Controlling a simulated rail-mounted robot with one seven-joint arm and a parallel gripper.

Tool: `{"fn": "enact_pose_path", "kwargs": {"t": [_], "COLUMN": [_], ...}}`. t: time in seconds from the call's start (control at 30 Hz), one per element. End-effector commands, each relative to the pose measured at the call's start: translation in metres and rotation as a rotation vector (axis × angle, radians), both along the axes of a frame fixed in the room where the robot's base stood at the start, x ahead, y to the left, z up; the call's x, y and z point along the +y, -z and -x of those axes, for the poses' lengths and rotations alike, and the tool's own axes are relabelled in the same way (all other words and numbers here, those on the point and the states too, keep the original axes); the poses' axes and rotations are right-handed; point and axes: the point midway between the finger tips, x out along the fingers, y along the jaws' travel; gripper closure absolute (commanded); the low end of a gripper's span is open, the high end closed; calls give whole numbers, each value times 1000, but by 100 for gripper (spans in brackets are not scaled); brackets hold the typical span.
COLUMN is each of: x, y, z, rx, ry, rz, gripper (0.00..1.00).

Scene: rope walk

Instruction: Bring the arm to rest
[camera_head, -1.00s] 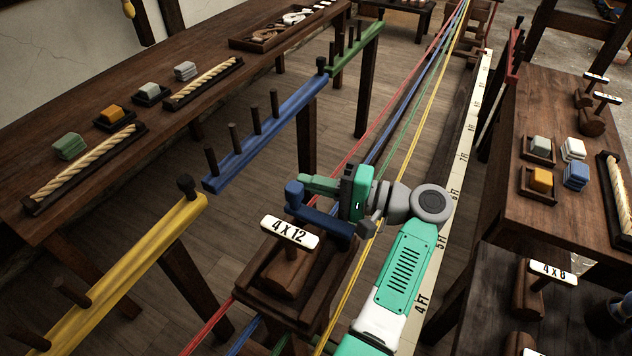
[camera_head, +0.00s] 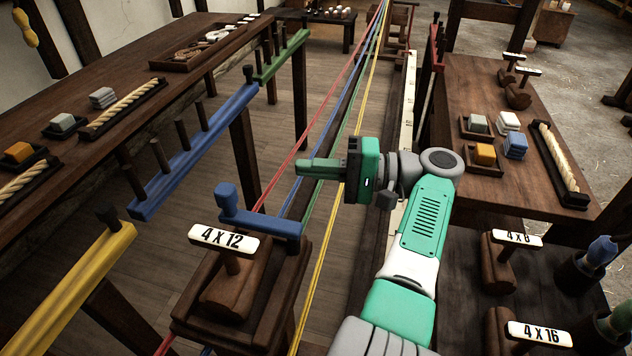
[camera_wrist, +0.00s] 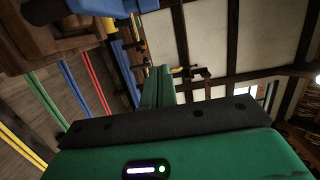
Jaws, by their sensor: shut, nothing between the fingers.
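My gripper (camera_head: 318,169) is in the middle of the head view, at the end of the green and white arm. Its fingers point left and are shut with nothing between them. It is held in the air above the stretched strands, apart from the blue crank (camera_head: 258,217) on the wooden post to its lower left. In the wrist view the green fingers (camera_wrist: 158,88) lie together, and the blue crank (camera_wrist: 85,8) shows at the top left.
A wooden block labelled 4 x 12 (camera_head: 223,238) stands below left of the gripper. Red, blue, green and yellow strands (camera_head: 335,181) run away under it. A blue peg rail (camera_head: 192,160) is at left. A right table (camera_head: 490,95) holds trays and blocks.

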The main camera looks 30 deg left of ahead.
Motion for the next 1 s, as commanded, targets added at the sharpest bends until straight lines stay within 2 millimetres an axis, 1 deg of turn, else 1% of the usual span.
{"fn": "enact_pose_path", "kwargs": {"t": [0.03, 0.3, 0.77, 0.87, 0.97, 1.0], "x": [-2, -5, -5, -6, -13, -18], "y": [4, -1, -1, 1, 3, 3], "z": [-1, -2, -4, -18, -42, -53], "rx": [-2, 0, -10, -96, -246, -315], "ry": [1, 0, 8, 85, 222, 288], "rz": [-1, 0, 9, 86, 203, 252], "gripper": [100, 100, 100, 100, 100, 100]}}
